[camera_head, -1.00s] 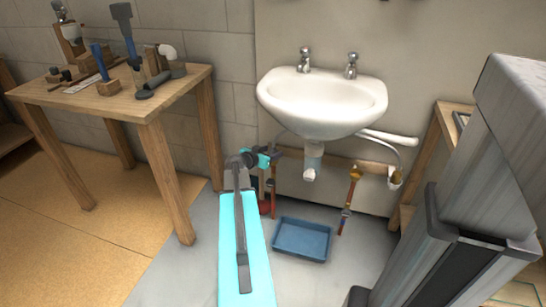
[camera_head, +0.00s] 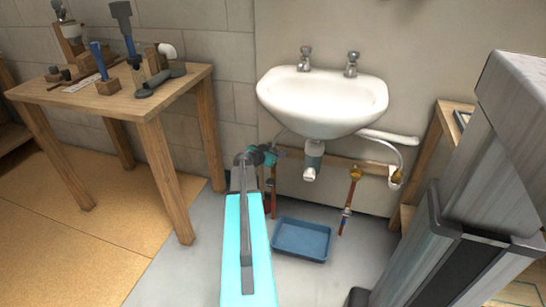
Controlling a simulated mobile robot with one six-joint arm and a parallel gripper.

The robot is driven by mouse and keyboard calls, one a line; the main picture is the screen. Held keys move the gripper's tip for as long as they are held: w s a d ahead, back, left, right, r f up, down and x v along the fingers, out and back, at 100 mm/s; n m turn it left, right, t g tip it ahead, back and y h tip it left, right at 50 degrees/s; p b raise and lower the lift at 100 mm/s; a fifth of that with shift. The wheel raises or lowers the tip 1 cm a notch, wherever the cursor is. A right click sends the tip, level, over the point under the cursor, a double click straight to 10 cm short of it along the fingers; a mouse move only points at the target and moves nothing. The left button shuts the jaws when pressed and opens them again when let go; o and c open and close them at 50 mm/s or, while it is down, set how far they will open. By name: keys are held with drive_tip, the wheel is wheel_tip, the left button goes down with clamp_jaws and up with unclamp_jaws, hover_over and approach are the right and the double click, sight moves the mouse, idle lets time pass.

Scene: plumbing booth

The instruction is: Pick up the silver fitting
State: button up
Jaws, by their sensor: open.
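I cannot make out a separate silver fitting with certainty. Chrome taps (camera_head: 351,64) stand on the sink, and small fittings and pipes sit below it, too small to tell apart. My gripper (camera_head: 280,154) is at the end of my cyan and grey arm, in front of the pipework to the left below the basin. Its jaws are open, and I see nothing held between them. My wrist and forearm hide part of the pipe and floor behind.
A white basin (camera_head: 322,100) hangs on the wall above a grey drain trap (camera_head: 313,158). Copper pipes (camera_head: 350,190) rise beside a blue tray (camera_head: 302,239) on the floor. A wooden bench (camera_head: 120,96) with tools stands left.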

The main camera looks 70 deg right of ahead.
drive_tip(key=shift+x, duration=0.9)
drive_tip(key=shift+c, duration=0.4)
drive_tip(key=c, duration=1.2)
drive_tip(key=shift+o, duration=0.2)
drive_tip(key=shift+r, duration=0.1)
drive_tip(key=s+a+r+p, duration=0.2)
drive_tip(key=a, duration=0.5)
drive_tip(key=s+a+r+p, duration=0.2)
drive_tip(key=s+a+r, duration=0.1)
drive_tip(key=a, duration=0.5)
drive_tip(key=shift+s, duration=0.2)
